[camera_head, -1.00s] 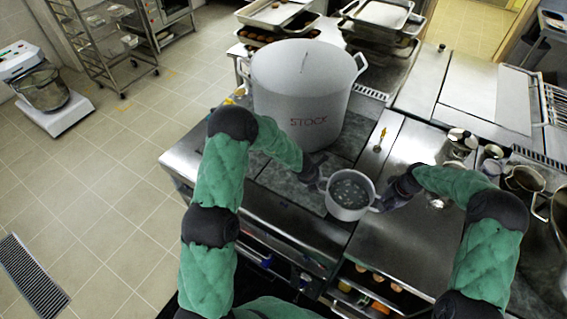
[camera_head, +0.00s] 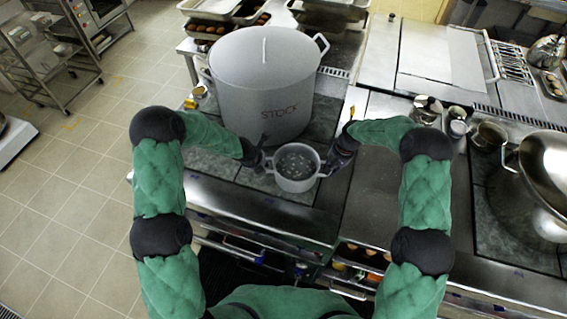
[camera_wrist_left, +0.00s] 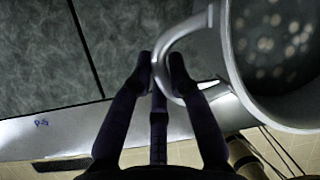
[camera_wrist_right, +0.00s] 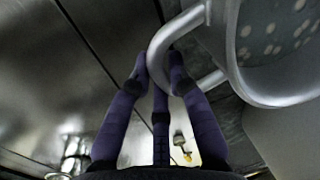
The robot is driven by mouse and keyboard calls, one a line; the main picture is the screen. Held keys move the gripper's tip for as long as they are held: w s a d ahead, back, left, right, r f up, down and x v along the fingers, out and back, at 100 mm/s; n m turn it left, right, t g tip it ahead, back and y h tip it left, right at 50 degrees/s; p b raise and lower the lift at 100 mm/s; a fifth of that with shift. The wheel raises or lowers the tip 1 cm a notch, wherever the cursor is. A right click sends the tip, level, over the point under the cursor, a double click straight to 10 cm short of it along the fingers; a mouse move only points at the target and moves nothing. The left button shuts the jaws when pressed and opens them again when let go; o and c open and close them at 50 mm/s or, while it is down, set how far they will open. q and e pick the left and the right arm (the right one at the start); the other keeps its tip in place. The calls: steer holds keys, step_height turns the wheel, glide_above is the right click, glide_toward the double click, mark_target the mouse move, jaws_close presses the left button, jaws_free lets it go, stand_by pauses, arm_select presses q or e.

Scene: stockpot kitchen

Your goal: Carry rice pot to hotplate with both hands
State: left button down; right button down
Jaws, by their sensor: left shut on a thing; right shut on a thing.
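The rice pot (camera_head: 296,186) is a small pale metal pot with two loop handles and liquid with pale bits inside. It shows in the middle of the head view, in front of the large stockpot. My left gripper (camera_head: 264,165) is shut on its left handle (camera_wrist_left: 172,48). My right gripper (camera_head: 328,167) is shut on its right handle (camera_wrist_right: 161,50). The pot looks level, over the front of the counter; I cannot tell its height. Dark grey hotplate slabs lie under the stockpot (camera_head: 223,166) and at the right (camera_head: 507,222).
The large stockpot (camera_head: 265,90), marked STOCK, stands just behind the rice pot. A big shiny metal vessel (camera_head: 548,165) is on the right slab. Small metal containers (camera_head: 427,108) stand along the back right. Bare steel counter (camera_head: 378,193) lies right of the rice pot.

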arm_select(q)
steer(key=shift+a+f, duration=0.1)
steer(key=shift+a, duration=0.05)
arm_select(e)
steer(key=shift+w+d, duration=0.2)
steer(key=shift+d, duration=0.05)
